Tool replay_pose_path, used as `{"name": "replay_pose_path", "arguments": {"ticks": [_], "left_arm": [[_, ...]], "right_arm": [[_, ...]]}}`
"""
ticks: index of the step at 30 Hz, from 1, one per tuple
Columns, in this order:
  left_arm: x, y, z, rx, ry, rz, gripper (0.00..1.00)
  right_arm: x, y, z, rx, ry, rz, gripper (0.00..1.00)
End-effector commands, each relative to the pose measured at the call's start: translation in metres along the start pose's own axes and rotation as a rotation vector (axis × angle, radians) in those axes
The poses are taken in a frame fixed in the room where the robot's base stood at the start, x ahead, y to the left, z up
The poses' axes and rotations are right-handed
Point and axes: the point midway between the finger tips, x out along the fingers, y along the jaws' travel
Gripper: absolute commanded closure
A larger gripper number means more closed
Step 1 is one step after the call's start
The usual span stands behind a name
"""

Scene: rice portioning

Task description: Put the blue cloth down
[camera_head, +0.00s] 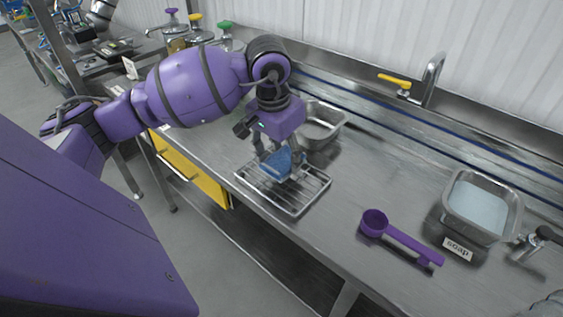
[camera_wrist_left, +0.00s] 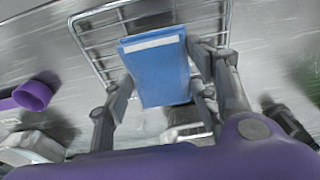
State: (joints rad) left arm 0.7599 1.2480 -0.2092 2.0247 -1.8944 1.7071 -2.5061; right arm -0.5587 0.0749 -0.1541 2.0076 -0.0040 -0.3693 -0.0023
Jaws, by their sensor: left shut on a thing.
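The blue cloth (camera_head: 281,160) is folded and held in my left gripper (camera_head: 279,157), over the wire rack (camera_head: 304,204) on the steel counter. In the left wrist view the cloth (camera_wrist_left: 160,72) shows a white stripe along its far edge and sits between the two fingers of my left gripper (camera_wrist_left: 162,92). The rack (camera_wrist_left: 100,48) lies beyond and beneath it. I cannot tell whether the cloth touches the rack. My right gripper is in neither view.
A steel pan (camera_head: 325,122) stands just behind the rack. A purple scoop (camera_head: 400,240) lies to the right, near a metal tub of pale liquid (camera_head: 447,208) with a label reading "soap". A yellow-handled tap (camera_head: 425,82) stands at the back. Counter between rack and scoop is clear.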

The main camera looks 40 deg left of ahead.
Motion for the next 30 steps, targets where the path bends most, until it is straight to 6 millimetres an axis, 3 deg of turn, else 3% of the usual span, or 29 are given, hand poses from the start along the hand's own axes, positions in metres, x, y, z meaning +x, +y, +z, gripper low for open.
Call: {"name": "replay_pose_path", "arguments": {"ticks": [5, 18, 19, 22, 30], "left_arm": [[0.023, 0.002, 0.005, 0.001, -0.001, 0.003, 0.67], [0.031, 0.001, 0.006, 0.002, -0.003, 0.001, 0.67], [0.030, 0.002, 0.006, 0.002, -0.002, 0.002, 0.42], [0.029, 0.002, 0.006, 0.002, -0.001, 0.002, 0.29], [0.029, 0.002, 0.006, 0.002, -0.001, 0.002, 0.27]], "right_arm": [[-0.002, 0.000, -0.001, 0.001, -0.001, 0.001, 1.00], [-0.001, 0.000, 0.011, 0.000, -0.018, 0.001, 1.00], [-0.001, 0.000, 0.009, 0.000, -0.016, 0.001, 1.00], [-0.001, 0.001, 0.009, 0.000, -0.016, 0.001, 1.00], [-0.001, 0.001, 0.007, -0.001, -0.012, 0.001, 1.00]]}}
